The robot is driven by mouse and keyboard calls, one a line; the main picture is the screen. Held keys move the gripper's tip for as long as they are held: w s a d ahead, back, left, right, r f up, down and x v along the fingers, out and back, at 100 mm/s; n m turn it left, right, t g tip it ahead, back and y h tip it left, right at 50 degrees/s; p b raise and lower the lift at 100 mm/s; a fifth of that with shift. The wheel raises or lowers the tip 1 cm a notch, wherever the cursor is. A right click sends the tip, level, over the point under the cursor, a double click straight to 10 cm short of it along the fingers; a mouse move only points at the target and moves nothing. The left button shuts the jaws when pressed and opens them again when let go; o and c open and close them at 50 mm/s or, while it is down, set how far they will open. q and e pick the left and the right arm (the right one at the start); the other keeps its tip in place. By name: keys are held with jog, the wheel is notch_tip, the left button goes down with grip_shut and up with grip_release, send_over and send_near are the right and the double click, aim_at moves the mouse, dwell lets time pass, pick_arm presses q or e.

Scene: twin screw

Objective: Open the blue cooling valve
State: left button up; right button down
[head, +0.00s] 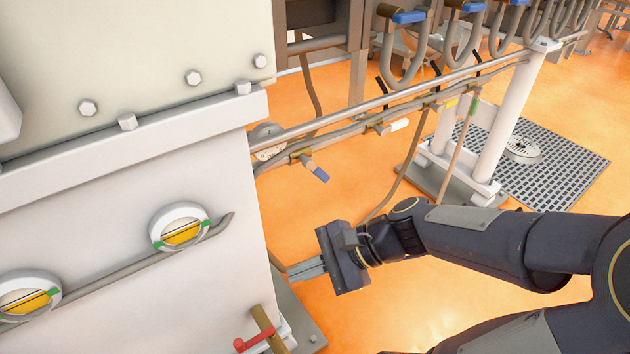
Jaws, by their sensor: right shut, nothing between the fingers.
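A small valve with a blue lever (320,174) sits on the lower pipe near the middle of the head view, its lever tilted down to the right. More blue-handled valves (408,18) line the upper right, on looped hoses. I cannot tell from this frame alone which is the cooling valve. My right gripper (293,273) is below the middle valve, pointing left towards the white machine's side. Its fingers are shut and empty, apart from every blue handle. My left gripper is out of view.
The white machine (120,240) fills the left, with two round sight glasses (181,232) and a red-handled valve (258,341) low down. A pipe rail runs to a white post (512,110) on the right. Orange floor is open around my right arm.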

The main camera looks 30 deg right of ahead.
aim_at(315, 169)
jog(key=w+d+f+m+t+h+p, duration=0.1)
jog(key=w+d+m+t, duration=0.3)
jog(key=m, duration=0.4)
jog(key=w+d+f+m+t+h+p, duration=0.1)
jog(key=w+d+f+m+t+h, duration=0.15)
jog(key=d+m, duration=0.55)
jog(key=w+d+f+m+t+h, duration=0.1)
jog(key=w+d+m+t, duration=0.3)
jog(key=m, duration=0.5)
jog(key=f+b+x, duration=0.1)
jog(key=b+x, duration=0.3)
jog(key=x, duration=0.7)
jog(key=shift+m+g, duration=0.3)
jog(key=shift+g, duration=0.15)
jog(key=shift+s+d+r+p, duration=0.15)
jog(key=shift+d+r+p, duration=0.15)
jog(key=shift+d+r, duration=1.4)
